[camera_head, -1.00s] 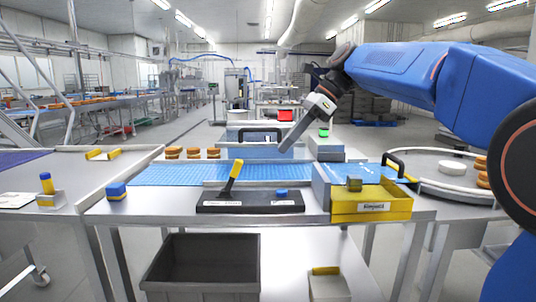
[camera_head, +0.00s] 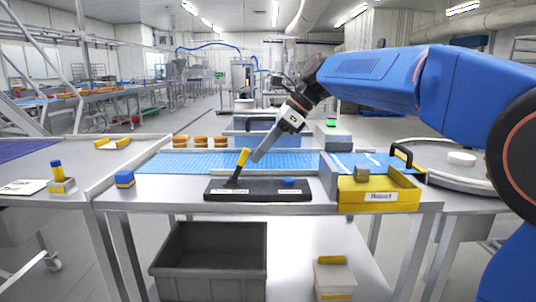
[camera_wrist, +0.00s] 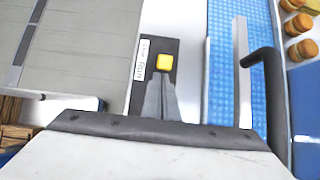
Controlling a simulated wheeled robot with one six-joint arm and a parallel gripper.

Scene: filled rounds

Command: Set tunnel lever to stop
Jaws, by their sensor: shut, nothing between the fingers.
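The lever (camera_head: 242,160) has a yellow grip and a dark stem. It rises from a black base plate (camera_head: 262,196) at the front of the table and leans to the right. Two white labels lie on the plate, one at the left and one at the right; their text is too small to read surely. My gripper (camera_head: 256,158) is shut and empty, with its tips just right of the yellow grip. I cannot tell whether they touch. In the wrist view the yellow grip (camera_wrist: 164,62) shows just beyond my closed fingertips (camera_wrist: 161,78).
A blue knob (camera_head: 290,182) sits on the plate's right side. The blue conveyor belt (camera_head: 180,162) runs behind it. A black arched handle (camera_wrist: 268,75) rises near the belt. A grey crate (camera_head: 208,262) is below.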

